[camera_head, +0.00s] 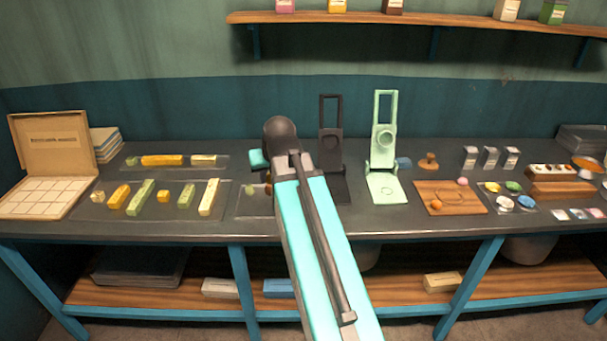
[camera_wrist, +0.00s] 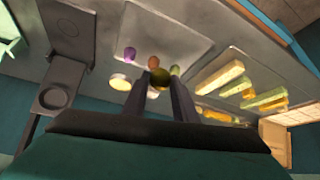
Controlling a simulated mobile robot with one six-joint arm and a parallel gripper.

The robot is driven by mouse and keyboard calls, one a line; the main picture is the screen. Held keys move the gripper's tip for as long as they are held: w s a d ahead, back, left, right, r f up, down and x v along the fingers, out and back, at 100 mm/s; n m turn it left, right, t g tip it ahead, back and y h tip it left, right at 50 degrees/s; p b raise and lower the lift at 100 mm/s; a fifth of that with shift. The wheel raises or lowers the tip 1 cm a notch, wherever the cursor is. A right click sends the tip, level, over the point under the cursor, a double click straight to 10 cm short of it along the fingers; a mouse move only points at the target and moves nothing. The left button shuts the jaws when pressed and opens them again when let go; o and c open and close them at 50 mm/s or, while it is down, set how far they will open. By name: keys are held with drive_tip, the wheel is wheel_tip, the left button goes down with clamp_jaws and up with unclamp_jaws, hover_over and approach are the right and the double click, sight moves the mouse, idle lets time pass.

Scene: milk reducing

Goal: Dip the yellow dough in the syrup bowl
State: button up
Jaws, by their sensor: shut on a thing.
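My gripper (camera_wrist: 160,86) is shut on a dark yellow dough ball (camera_wrist: 160,76), held between its fingertips in the wrist view. In the head view my arm hides the gripper and the ball, above the small tray (camera_head: 244,204) left of the dark press. I cannot tell for sure which vessel is the syrup bowl. Several small round dishes with coloured contents, one of them yellow (camera_head: 491,187), stand right of the wooden board. An orange bowl (camera_head: 586,164) is at the far right. In the wrist view, purple (camera_wrist: 130,54), orange-brown (camera_wrist: 153,61) and green (camera_wrist: 175,70) pieces lie near the ball.
A dark press (camera_head: 330,115) and a pale green press (camera_head: 383,140) stand upright at mid-table. A wooden board (camera_head: 450,203) is to their right. Trays with coloured bars (camera_head: 140,196) and an open box (camera_head: 52,150) are at the left. A shelf (camera_head: 420,20) runs above.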

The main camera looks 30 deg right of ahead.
drive_tip(key=w+a+r+n+y, duration=0.1)
drive_tip(key=w+a+n, duration=0.1)
drive_tip(key=a, duration=1.1)
drive_tip(key=shift+a+r+n+y, duration=0.15)
drive_tip(key=shift+r+n+y, duration=0.15)
drive_tip(key=shift+n, duration=0.2)
drive_tip(key=shift+w+f, duration=0.1)
